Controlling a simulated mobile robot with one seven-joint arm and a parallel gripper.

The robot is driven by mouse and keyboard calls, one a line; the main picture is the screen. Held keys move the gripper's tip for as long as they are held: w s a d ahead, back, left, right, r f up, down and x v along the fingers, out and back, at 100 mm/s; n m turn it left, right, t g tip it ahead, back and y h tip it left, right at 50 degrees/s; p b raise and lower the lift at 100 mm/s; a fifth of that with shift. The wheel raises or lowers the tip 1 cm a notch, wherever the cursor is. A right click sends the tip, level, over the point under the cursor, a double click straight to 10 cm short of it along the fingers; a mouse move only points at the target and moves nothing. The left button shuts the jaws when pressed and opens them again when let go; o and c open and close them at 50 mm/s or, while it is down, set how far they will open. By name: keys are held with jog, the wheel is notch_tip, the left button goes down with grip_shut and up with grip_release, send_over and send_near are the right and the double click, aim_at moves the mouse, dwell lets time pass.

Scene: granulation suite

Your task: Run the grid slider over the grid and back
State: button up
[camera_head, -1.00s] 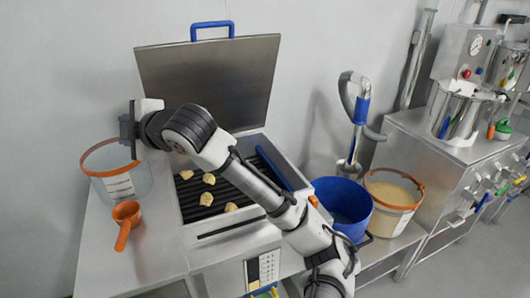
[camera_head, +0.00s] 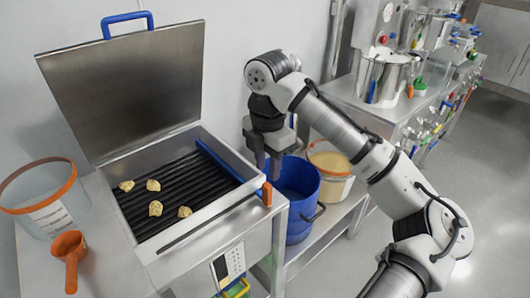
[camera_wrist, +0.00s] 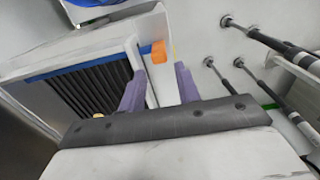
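The grid slider (camera_head: 222,162) is a blue bar along the right edge of the black slatted grid (camera_head: 165,182). Its orange handle (camera_head: 266,194) sticks out at the front right corner of the metal machine. My gripper (camera_head: 268,174) points down just above and behind this handle. In the wrist view the orange handle (camera_wrist: 159,52) shows beyond and between the two spread fingertips (camera_wrist: 160,70), with nothing gripped. The blue bar (camera_wrist: 75,70) also shows there. Several yellowish lumps (camera_head: 155,208) lie on the grid.
The machine's lid (camera_head: 130,85) stands open behind the grid. A blue bucket (camera_head: 298,228) and an orange-rimmed tub (camera_head: 333,185) stand right of the machine. A clear orange-rimmed container (camera_head: 45,215) and an orange scoop (camera_head: 70,255) lie at the left.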

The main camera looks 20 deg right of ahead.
aim_at(267, 197)
notch_tip(267, 197, down, 11)
jog(key=shift+r, duration=0.15)
jog(key=shift+c, duration=0.3)
grip_shut()
jog(key=shift+s+a+r+p, duration=0.1)
jog(key=shift+s+a+p, duration=0.55)
jog(key=shift+a, duration=1.55)
jog(key=shift+s+a+f+p, duration=0.1)
jog(key=shift+s+a+p, duration=0.55)
jog(key=shift+a, duration=1.55)
jog(key=shift+s+a+r+p, duration=0.1)
jog(key=shift+s+a+p, duration=0.15)
jog(key=shift+s+a, duration=1.35)
jog(key=shift+w+a, duration=0.6)
jog(key=shift+a, duration=0.05)
jog(key=shift+s+a+p, duration=0.45)
jog(key=shift+s+a, duration=0.25)
jog(key=shift+a, duration=1.2)
jog(key=shift+s+a+p, duration=0.5)
jog(key=shift+s+a, duration=0.15)
jog(key=shift+a, duration=1.2)
jog(key=shift+s+a+p, duration=0.45)
jog(key=shift+s+a, duration=0.25)
jog(key=shift+a, duration=1.2)
